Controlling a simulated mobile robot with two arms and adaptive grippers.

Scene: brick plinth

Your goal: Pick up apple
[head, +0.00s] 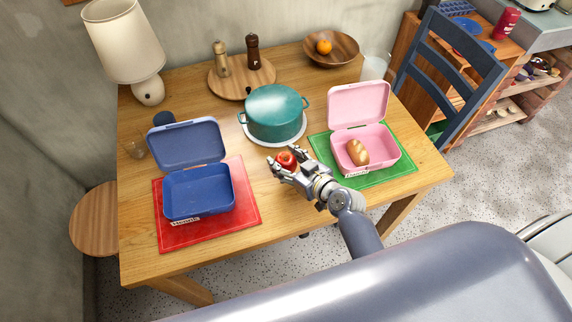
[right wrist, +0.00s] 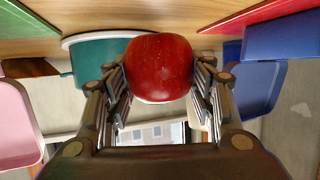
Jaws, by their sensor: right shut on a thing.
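The red apple (head: 286,160) is between the fingers of my right gripper (head: 284,168), over the middle of the table between the two lunch boxes. In the right wrist view the apple (right wrist: 159,68) fills the space between both fingers of the right gripper (right wrist: 160,90), which touch its sides. The gripper is shut on it. Whether the apple is clear of the table is hard to tell. My left gripper is not in view.
A blue lunch box (head: 198,192) stands open on a red mat (head: 240,205). A pink lunch box (head: 385,148) with a bread roll (head: 357,152) stands open on a green mat (head: 405,174). A teal pot (head: 273,113) is just behind the gripper. A lamp (head: 124,45) stands back left.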

